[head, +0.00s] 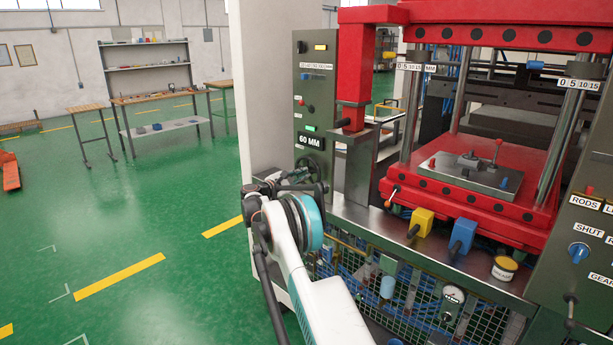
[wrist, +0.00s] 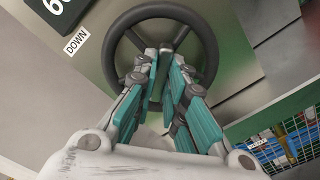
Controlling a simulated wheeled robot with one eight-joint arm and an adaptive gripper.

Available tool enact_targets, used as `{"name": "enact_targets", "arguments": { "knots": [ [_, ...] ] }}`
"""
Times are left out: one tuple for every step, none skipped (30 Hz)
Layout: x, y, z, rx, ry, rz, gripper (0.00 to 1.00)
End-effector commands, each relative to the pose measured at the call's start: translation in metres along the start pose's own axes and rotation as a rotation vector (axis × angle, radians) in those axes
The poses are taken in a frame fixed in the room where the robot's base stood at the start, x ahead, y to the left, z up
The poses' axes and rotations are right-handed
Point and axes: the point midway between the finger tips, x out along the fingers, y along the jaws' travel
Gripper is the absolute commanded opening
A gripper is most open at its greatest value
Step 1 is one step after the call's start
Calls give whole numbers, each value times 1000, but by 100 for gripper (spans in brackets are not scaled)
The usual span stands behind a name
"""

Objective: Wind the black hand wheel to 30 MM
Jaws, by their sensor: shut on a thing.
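The black hand wheel (head: 318,172) is on the grey-green panel at the left of the red press, partly hidden by my arm. In the wrist view the wheel (wrist: 207,40) fills the upper middle, with its rim and spokes showing. My gripper (wrist: 166,52) reaches into the wheel, its fingertips at the wheel's middle, shut on the wheel; which part lies between the tips is not clear. In the head view my gripper (head: 292,177) is mostly hidden behind my wrist. The display (head: 310,141) above the wheel reads 60 MM. A DOWN label (wrist: 76,42) is beside the wheel.
The red press (head: 470,195) with its steel front ledge and yellow and blue blocks stands to the right. A wire mesh guard (head: 440,310) runs below it. Green floor (head: 120,240) at the left is open, with benches far back.

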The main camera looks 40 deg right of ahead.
Motion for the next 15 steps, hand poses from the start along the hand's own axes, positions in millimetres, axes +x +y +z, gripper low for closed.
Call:
{"name": "enact_targets", "arguments": {
  "knots": [
    [0,-1,0,0,0,-1,0],
    [0,-1,0,1,0,-1,0],
    [0,-1,0,1,0,-1,0],
    [0,-1,0,1,0,-1,0],
    [0,-1,0,1,0,-1,0],
    [0,-1,0,1,0,-2,0],
    [0,-1,0,1,0,-2,0],
    [0,-1,0,1,0,-2,0],
    [0,-1,0,1,0,-2,0],
    [0,-1,0,0,0,-2,0],
    [0,-1,0,-2,0,-2,0],
    [0,-1,-1,-15,0,-2,0],
    [0,-1,-1,-32,0,-2,0],
    [0,-2,-1,-57,0,-2,0],
    [0,-2,-1,-95,0,-2,0]
  ]
}}
